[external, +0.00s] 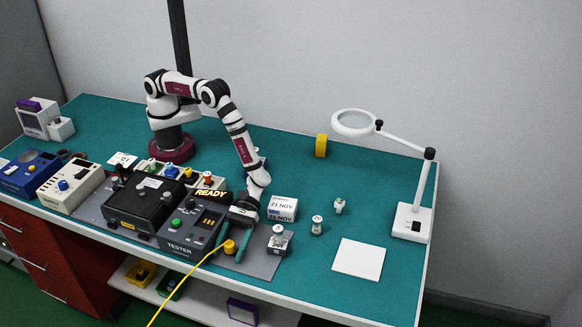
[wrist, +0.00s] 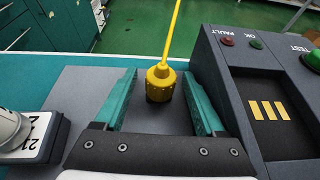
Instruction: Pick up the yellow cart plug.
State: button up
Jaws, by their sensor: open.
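The yellow cart plug (external: 229,247) stands at the front of the bench on a grey mat, its yellow cable running down off the front edge. In the wrist view the plug (wrist: 160,82) has a yellow ribbed body on a dark base, with the cable rising from its top. My gripper (external: 229,248) is low over the mat beside the tester. In the wrist view my gripper's teal fingers (wrist: 160,84) are open, one on each side of the plug, with a gap on both sides. The plug sits near the fingertips, and I see no contact.
The grey tester (external: 188,232) stands close on one side of my gripper. A small device with a round knob (external: 278,241) stands on the other side. A white date box (external: 283,208) is behind. A white square pad (external: 358,259) lies farther right, with free bench around it.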

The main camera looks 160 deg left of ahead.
grip_shut()
jog(key=shift+r, duration=0.15)
